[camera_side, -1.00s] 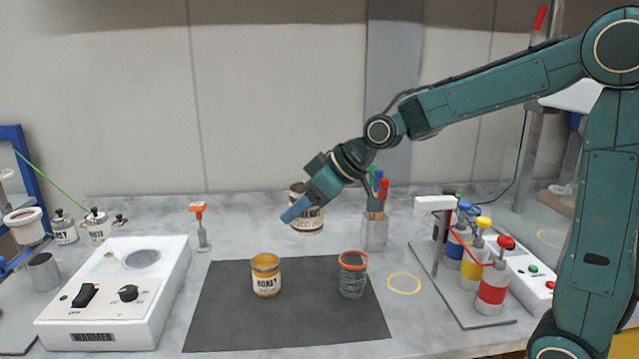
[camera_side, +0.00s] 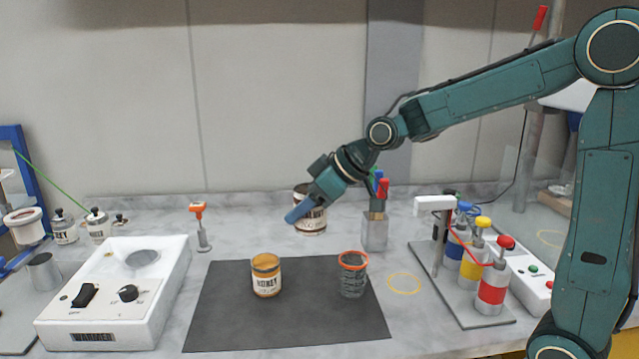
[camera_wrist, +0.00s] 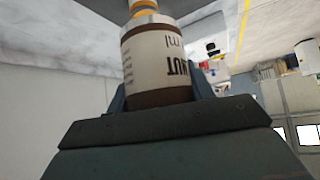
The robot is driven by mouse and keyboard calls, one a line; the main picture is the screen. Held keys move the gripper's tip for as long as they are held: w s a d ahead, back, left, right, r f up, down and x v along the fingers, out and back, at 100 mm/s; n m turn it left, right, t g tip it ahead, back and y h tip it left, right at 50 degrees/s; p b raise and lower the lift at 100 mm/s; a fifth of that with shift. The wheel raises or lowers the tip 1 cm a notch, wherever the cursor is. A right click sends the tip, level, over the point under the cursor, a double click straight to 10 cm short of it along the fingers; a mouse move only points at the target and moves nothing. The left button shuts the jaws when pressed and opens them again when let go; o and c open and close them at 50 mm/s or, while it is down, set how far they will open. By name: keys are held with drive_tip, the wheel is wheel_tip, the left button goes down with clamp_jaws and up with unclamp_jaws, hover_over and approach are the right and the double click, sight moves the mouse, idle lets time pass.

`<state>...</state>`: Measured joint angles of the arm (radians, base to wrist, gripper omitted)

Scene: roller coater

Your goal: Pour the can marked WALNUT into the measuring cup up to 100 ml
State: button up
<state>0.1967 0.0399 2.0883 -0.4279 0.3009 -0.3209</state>
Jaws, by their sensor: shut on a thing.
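The can marked WALNUT (camera_side: 311,222), white-labelled with brown bands, is held upright in my gripper (camera_side: 298,212) behind the dark mat. In the wrist view the can (camera_wrist: 157,62) sits between the fingers, with the label's letters "NUT" and "ml" upside down. Whether its base touches the table I cannot tell. The measuring cup (camera_side: 353,279), clear with an orange rim and dark markings, stands upright on the mat, in front and to the right of the can. Its fill level is not readable.
An orange-brown HONEY can (camera_side: 266,278) stands on the dark mat (camera_side: 230,325), left of the cup. A white warmer (camera_side: 110,310) is at left. A metal holder (camera_side: 375,235) with coloured handles stands right of the held can. Pump bottles (camera_side: 492,290) are at right.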

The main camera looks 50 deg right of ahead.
drive_tip(key=s+d+f, duration=0.1)
drive_tip(key=d+f, duration=0.2)
drive_tip(key=d, duration=0.4)
drive_tip(key=s+d+f, duration=0.1)
drive_tip(key=d+f, duration=0.2)
drive_tip(key=d, duration=0.4)
drive_tip(key=shift+f, duration=0.3)
drive_tip(key=n+h, duration=0.1)
drive_tip(key=t+h, duration=0.1)
drive_tip(key=d+n+t+h, duration=0.1)
drive_tip(key=h, duration=0.1)
drive_tip(key=shift+w+f+n, duration=0.2)
drive_tip(key=shift+f+n, duration=0.1)
drive_tip(key=shift+f, duration=0.1)
drive_tip(key=shift+r+n+t+h, duration=0.15)
drive_tip(key=shift+n+t+h, duration=0.15)
drive_tip(key=shift+t+h, duration=0.15)
drive_tip(key=shift+r+n+t+h, duration=0.8)
drive_tip(key=shift+n+t+h, duration=0.1)
drive_tip(key=shift+h, duration=0.45)
idle(3.7)
